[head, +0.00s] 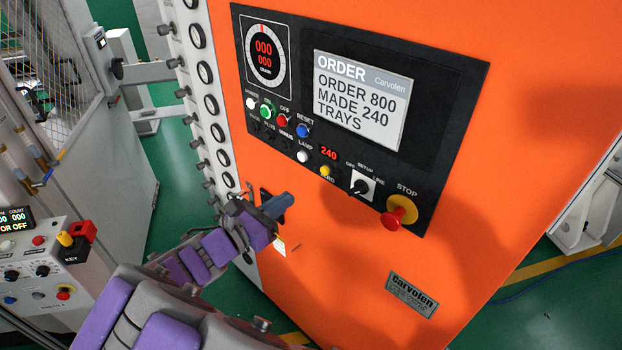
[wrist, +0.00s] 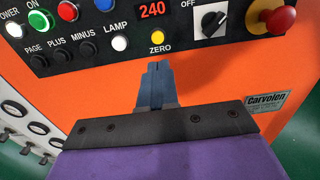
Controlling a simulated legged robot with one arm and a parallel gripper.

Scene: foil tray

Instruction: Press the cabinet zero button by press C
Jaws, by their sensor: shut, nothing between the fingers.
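The zero button is a small yellow button (head: 325,171) low on the black panel of the orange cabinet (head: 340,265), under a red "240" display. In the wrist view the yellow button (wrist: 157,37) has the label ZERO below it. My gripper (head: 286,201) is shut and empty, its blue fingers together, below and left of the button in the head view. In the wrist view my gripper's tip (wrist: 154,68) points up just below the ZERO label. The tip looks apart from the button; its distance from the cabinet face is hard to tell.
Near the button are a white lamp button (head: 302,156), a black selector knob (head: 361,187) and a red stop button (head: 399,212). The screen (head: 358,98) reads ORDER 800, MADE 240 TRAYS. A second control box (head: 40,265) stands at the left.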

